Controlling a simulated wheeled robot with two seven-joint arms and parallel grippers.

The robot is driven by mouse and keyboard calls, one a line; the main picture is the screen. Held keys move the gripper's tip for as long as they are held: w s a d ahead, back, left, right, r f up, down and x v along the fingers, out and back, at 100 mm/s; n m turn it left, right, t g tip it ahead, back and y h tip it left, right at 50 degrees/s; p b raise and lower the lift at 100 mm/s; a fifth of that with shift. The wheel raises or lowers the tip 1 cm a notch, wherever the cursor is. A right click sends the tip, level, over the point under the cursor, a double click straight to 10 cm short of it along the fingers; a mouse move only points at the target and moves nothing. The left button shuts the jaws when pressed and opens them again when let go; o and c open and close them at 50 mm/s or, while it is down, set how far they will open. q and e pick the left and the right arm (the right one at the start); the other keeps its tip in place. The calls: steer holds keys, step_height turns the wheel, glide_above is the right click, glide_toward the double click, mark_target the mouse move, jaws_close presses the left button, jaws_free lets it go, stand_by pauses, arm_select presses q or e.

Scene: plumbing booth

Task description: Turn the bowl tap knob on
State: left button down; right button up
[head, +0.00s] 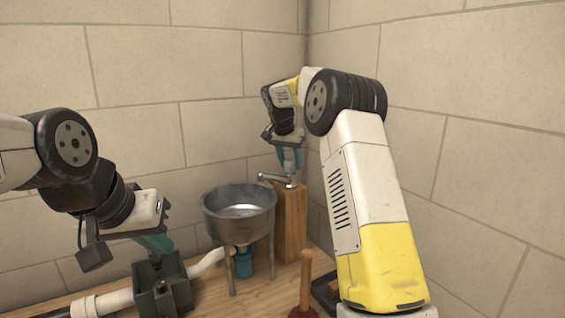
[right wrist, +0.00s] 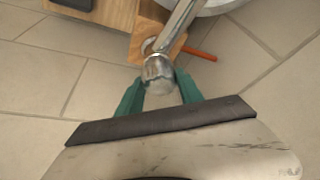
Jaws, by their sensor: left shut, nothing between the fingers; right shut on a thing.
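The bowl tap (head: 277,179) is a metal spout on top of a wooden post (head: 290,222), pointing left over the metal bowl (head: 240,213). Its knob (right wrist: 159,72) is a rounded metal piece at the spout's base in the right wrist view. My right gripper (head: 289,160) reaches down from above, its green fingers shut on the tap knob, one on each side. In the right wrist view the right gripper (right wrist: 158,88) also straddles the knob. My left gripper (head: 160,245) is shut and empty, low at the left above a dark box-like fixture (head: 163,290).
The bowl stands on thin legs, with a blue part (head: 244,262) and a white pipe (head: 207,262) beneath it. A plunger (head: 305,285) with a wooden handle stands in front of the post. Tiled walls meet in a corner behind the post.

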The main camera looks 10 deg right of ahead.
steer(key=shift+n, duration=0.4)
steer(key=n+y, duration=0.1)
steer(key=n, duration=0.1)
steer(key=shift+n, duration=0.4)
steer(key=n+y, duration=0.1)
steer(key=n, duration=0.2)
steer(key=shift+n+t+y, duration=0.3)
steer(key=shift+t+y, duration=0.1)
steer(key=n+y, duration=0.1)
steer(key=n, duration=0.3)
steer(key=shift+y, duration=0.3)
steer(key=shift+n+g+y, duration=0.5)
steer(key=shift+n+y, duration=0.1)
steer(key=shift+n, duration=1.2)
steer(key=o, duration=1.4)
